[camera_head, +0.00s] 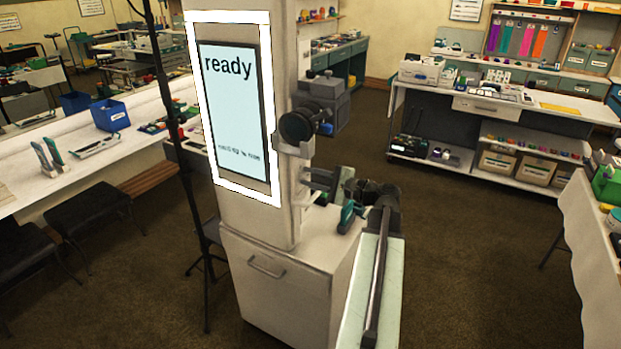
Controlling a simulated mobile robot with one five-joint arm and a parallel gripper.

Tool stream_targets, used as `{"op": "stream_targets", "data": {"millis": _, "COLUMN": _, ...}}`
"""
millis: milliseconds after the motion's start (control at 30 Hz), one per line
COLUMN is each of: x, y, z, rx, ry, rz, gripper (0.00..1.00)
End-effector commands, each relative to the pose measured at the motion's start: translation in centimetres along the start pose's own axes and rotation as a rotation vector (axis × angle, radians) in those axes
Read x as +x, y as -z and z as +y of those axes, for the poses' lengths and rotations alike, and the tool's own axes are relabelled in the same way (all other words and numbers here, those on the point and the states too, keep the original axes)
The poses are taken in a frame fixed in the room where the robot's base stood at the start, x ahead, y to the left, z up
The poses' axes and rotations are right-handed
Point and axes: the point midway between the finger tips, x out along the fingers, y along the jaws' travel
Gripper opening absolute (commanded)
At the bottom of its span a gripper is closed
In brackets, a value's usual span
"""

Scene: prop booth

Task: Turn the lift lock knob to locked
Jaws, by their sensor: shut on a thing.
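The pale column (284,30) stands in the middle of the view, on a white cabinet (275,285) with one handle. My gripper (314,186) reaches in from the right to the column's right side, below a black round handwheel. It is shut on a small part there, which I take for the lift lock knob. The jaws and the column's edge hide nearly all of the knob, so I cannot read its position. The column's screen (235,105) has a white frame and reads "ready"; its smaller lower line is not legible.
The black handwheel (296,126) and a grey housing (325,100) stick out above my gripper. A teal-handled object (347,216) is close to my wrist. A thin dark stand (181,150) rises left of the column. Open carpet (480,260) lies to the right.

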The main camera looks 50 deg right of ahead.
Motion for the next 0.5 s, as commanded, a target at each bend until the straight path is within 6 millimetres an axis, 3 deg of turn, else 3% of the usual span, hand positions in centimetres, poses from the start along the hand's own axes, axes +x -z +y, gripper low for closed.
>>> {"op": "stream_targets", "data": {"millis": 433, "x": -0.07, "y": 0.05, "z": 0.05, "rx": 0.008, "ry": -0.002, "rz": 0.001, "gripper": 0.00}}
{"op": "stream_targets", "data": {"millis": 467, "x": -0.07, "y": 0.05, "z": 0.05, "rx": 0.008, "ry": -0.002, "rz": 0.001, "gripper": 0.35}}
{"op": "stream_targets", "data": {"millis": 500, "x": -0.07, "y": 0.05, "z": 0.04, "rx": 0.008, "ry": -0.001, "rz": 0.001, "gripper": 0.46}}
